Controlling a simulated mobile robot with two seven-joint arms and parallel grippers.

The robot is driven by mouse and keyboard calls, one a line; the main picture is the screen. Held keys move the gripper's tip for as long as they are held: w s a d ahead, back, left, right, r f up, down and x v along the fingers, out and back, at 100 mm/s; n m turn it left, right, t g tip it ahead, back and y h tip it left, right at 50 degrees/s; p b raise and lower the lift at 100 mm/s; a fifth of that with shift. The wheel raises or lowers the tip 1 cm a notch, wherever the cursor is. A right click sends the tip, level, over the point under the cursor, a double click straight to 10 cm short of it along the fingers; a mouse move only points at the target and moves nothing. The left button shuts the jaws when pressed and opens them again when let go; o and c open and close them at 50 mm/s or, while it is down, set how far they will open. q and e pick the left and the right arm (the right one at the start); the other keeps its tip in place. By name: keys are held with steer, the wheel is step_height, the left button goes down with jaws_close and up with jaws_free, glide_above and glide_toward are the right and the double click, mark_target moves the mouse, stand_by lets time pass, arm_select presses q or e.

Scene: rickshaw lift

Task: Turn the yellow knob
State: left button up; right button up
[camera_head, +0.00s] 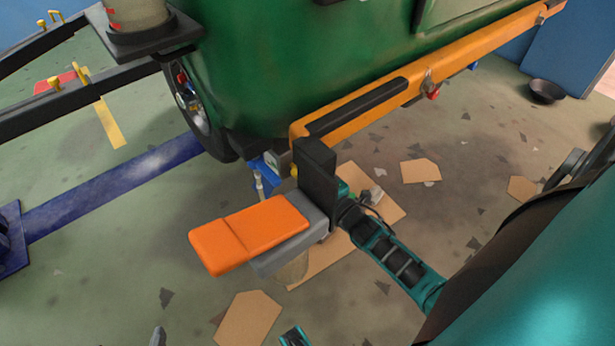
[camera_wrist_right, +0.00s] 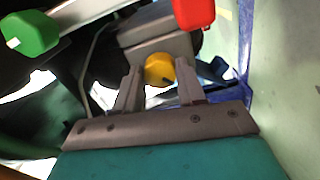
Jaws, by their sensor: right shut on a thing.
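In the right wrist view the yellow knob (camera_wrist_right: 158,68) sits between the two grey fingers of my right gripper (camera_wrist_right: 159,84). The gripper is shut on it. A grey block lies just behind the knob. A green knob (camera_wrist_right: 32,33) is at the upper left and a red knob (camera_wrist_right: 194,12) at the top right, both apart from the fingers.
The green vehicle body (camera_head: 300,60) has an orange side rail (camera_head: 470,55). An orange seat (camera_head: 245,235) juts out at its lower front. Dark bars and a wheel (camera_head: 198,105) are at the left. Flat cardboard pieces (camera_head: 421,171) lie on the floor, which is otherwise mostly open.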

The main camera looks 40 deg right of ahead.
arm_select(q)
steer(key=b, duration=0.1)
steer(key=d+f+b, duration=0.1)
steer(key=b, duration=0.1)
steer(key=shift+w+d+f+h+b, duration=0.15)
steer(key=shift+w+f+h+b, duration=0.05)
steer(key=shift+w+h+b, duration=0.1)
arm_select(e)
steer(key=n, duration=1)
steer(key=shift+a, duration=0.1)
steer(key=shift+n, duration=0.4)
steer(key=o, duration=1.1)
steer(key=shift+c, duration=0.2)
arm_select(q)
steer(key=shift+f, duration=0.1)
